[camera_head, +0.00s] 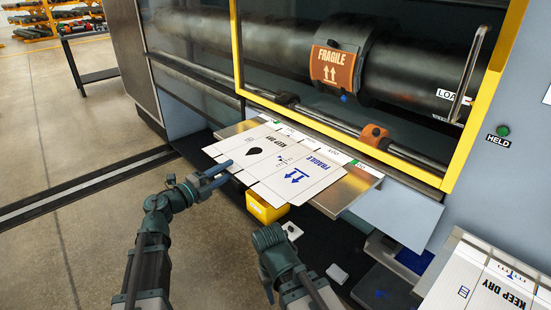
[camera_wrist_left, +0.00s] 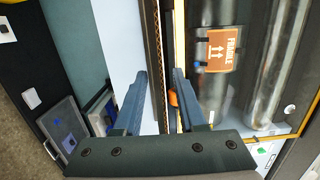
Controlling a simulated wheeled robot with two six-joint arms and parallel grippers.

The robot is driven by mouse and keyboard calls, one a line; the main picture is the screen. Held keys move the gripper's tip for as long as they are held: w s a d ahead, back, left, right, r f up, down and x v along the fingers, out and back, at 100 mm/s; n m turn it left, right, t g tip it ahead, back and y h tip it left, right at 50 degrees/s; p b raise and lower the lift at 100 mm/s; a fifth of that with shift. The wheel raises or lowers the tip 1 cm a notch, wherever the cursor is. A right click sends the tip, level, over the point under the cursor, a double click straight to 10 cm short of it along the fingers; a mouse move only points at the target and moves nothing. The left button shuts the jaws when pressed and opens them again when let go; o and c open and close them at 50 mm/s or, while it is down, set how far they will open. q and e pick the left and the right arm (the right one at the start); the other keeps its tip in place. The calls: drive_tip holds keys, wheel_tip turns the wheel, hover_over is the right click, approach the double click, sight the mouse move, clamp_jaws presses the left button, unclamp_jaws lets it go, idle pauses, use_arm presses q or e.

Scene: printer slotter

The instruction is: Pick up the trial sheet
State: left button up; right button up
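The trial sheet, a white board printed KEEP DRY and FRAGILE with blue arrows (camera_head: 305,178), lies on the metal ledge (camera_head: 352,188) at the front of the machine, its near edge overhanging. My left gripper (camera_head: 216,178) is at the sheet's left edge in the head view. In the left wrist view its two fingers (camera_wrist_left: 158,100) stand apart, with a brown corrugated edge seen between and beyond them; contact cannot be told. My right arm's end (camera_head: 268,240) is low in front of the ledge, its fingers not clear.
A yellow box (camera_head: 266,208) hangs below the ledge. The machine's yellow-framed window (camera_head: 340,118) and roller stand behind. A stack of printed sheets (camera_head: 490,285) lies at the lower right. The floor at left is open, apart from a dark rail (camera_head: 90,186).

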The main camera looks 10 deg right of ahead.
sight(240, 162)
use_arm(q)
drive_tip(key=shift+s+d+x, duration=0.1)
drive_tip(key=shift+s+x, duration=0.05)
drive_tip(key=shift+x, duration=1.2)
drive_tip(key=shift+s+d+x, duration=0.1)
drive_tip(key=shift+d+x, duration=0.05)
drive_tip(key=shift+x, duration=1.2)
drive_tip(key=shift+r, duration=0.15)
clamp_jaws()
